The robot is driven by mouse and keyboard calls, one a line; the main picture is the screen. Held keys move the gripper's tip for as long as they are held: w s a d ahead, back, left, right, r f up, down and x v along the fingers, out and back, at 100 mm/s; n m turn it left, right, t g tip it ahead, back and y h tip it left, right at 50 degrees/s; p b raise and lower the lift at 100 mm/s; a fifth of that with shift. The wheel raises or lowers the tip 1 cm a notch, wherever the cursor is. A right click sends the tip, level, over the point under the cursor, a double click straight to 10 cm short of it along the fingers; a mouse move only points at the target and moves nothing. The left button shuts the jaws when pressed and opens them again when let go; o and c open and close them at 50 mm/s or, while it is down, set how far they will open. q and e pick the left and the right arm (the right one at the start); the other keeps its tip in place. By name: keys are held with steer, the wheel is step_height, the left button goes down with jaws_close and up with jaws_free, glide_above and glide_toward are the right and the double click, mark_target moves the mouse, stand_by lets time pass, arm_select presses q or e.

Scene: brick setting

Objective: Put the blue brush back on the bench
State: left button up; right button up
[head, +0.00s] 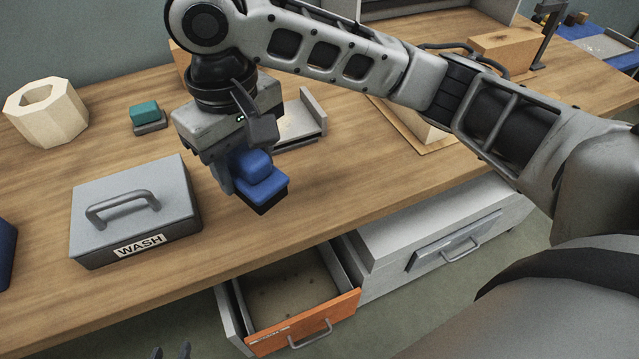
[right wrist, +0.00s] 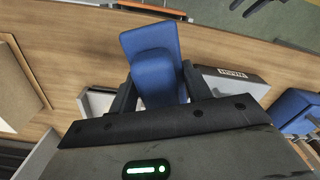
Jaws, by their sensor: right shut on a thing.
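The blue brush (head: 258,172) has a blue block body with a dark underside. My right gripper (head: 240,172) is shut on it, pointing down over the bench (head: 220,238) near its front edge. In the right wrist view the brush (right wrist: 150,62) sits between the two dark fingers. Whether its underside touches the bench top is not clear. My left gripper (head: 170,353) shows only its two dark fingertips at the bottom edge of the head view, apart with nothing between them, below the bench front.
A grey box marked WASH (head: 133,208) stands left of the brush. A teal-topped block (head: 146,113), a cream hollow block (head: 48,112) and a grey tray (head: 305,120) are behind. An orange-fronted drawer (head: 303,322) stands open below the bench edge. Bare wood lies in front of the brush.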

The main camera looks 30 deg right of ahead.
steer(key=w+d+f, duration=0.1)
steer(key=d+f, duration=0.1)
steer(key=d, duration=0.2)
steer(key=w+d+f, duration=0.1)
steer(key=d+f, duration=0.2)
steer(key=w+d+f, duration=0.1)
steer(key=d+f, duration=0.2)
steer(key=d, duration=0.1)
steer(key=shift+d+b, duration=0.3)
steer(key=shift+b, duration=0.05)
steer(key=shift+w+d+f, duration=0.15)
steer(key=shift+d+f, duration=0.2)
steer(key=shift+f, duration=0.1)
steer(key=f, duration=0.3)
steer(key=shift+d+f, duration=0.1)
steer(key=shift+d, duration=0.3)
steer(key=shift+f, duration=0.3)
steer(key=o, duration=0.7)
steer(key=shift+f, duration=0.15)
steer(key=shift+o, duration=1.2)
